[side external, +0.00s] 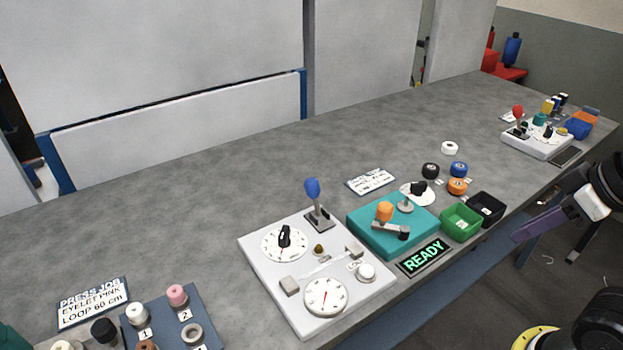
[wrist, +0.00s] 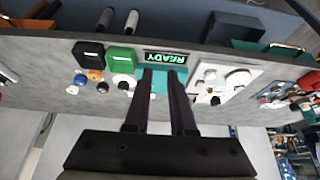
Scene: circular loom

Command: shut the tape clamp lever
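A teal block (side external: 380,245) sits near the front edge of the bench, with an orange-knobbed grey lever (side external: 387,215) and a black pivot on top. Left of it, a white panel (side external: 262,262) carries an upright blue-knobbed lever (side external: 314,200), two dials and small blocks. No label shows which lever is the tape clamp's. My gripper (side external: 517,236) is at the right, off the bench's front edge and apart from both units. In the wrist view my gripper (wrist: 160,75) has two dark fingers with a gap and nothing held between them. They cover much of the teal block (wrist: 158,86).
A READY display (side external: 424,257), green bin (side external: 460,222) and black bin (side external: 487,208) line the front edge. Several spools, including a blue one (side external: 459,169), stand behind the bins. A second white panel (side external: 537,143) is far right. The bench's back is clear.

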